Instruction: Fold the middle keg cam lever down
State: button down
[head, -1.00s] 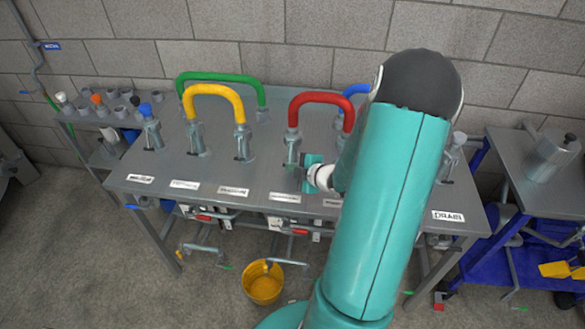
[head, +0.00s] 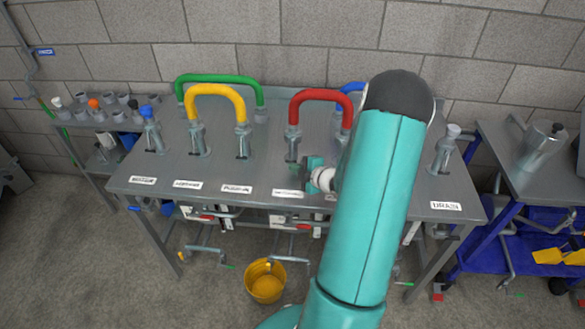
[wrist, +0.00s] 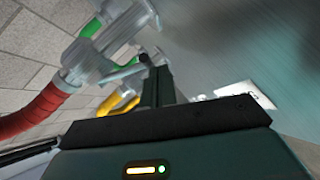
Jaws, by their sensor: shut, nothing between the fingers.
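A row of grey couplings stands on the steel bench (head: 240,182). The red hose (head: 320,97) bends from a coupling (head: 292,143) near the middle to one further right. My gripper (head: 302,170) is shut and empty, low over the bench just in front of and right of that coupling. The wrist view shows the gripper fingers (wrist: 155,85) close to a metal coupling (wrist: 92,62) joined to the red hose (wrist: 35,114). A small dark lever tip (wrist: 143,58) shows beside the fingers; I cannot tell whether they touch. Which lever is the middle keg's is unclear.
A yellow hose (head: 215,90) and a green hose (head: 220,78) arch at the left; a blue hose (head: 353,88) is partly behind my arm. Labels line the bench front, one reading DRAIN (head: 446,206). A yellow bucket (head: 265,282) stands below. A blue cart (head: 520,245) is at right.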

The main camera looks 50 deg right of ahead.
jog(key=shift+w+a, duration=0.1)
jog(key=shift+d, duration=0.25)
jog(key=shift+r, duration=0.1)
jog(key=shift+r, duration=0.15)
jog(key=shift+a+r, duration=0.1)
jog(key=shift+r, duration=0.45)
jog(key=shift+a, duration=0.1)
